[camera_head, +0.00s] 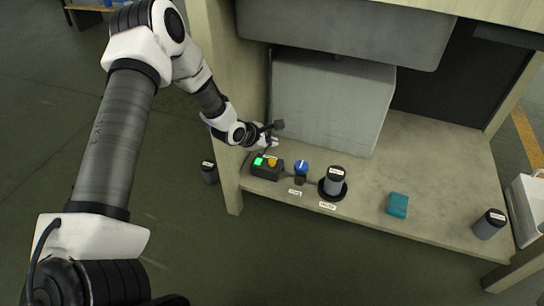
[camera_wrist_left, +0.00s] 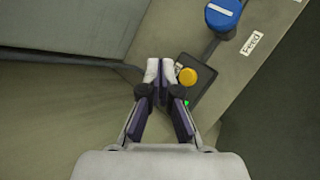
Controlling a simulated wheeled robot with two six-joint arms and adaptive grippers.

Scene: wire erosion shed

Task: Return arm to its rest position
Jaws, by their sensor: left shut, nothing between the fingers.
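My left arm reaches in from the left in the head view. My left gripper (camera_head: 272,142) is over the shelf, behind a dark button box (camera_head: 265,173) with a lit green button (camera_head: 258,161) and a yellow button (camera_head: 272,162). In the left wrist view my left gripper (camera_wrist_left: 161,66) is shut, with its fingertips together and nothing between them. The fingertips overlap the near edge of the box beside the yellow button (camera_wrist_left: 187,76); I cannot tell whether they touch it. The green button (camera_wrist_left: 186,103) is partly hidden by a finger. My right gripper does not show.
A blue knob (camera_head: 301,167) and a dark canister on a round base (camera_head: 334,182) stand right of the box. A teal block (camera_head: 398,204) and another canister (camera_head: 489,223) are farther right. A large grey box (camera_head: 330,100) stands behind.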

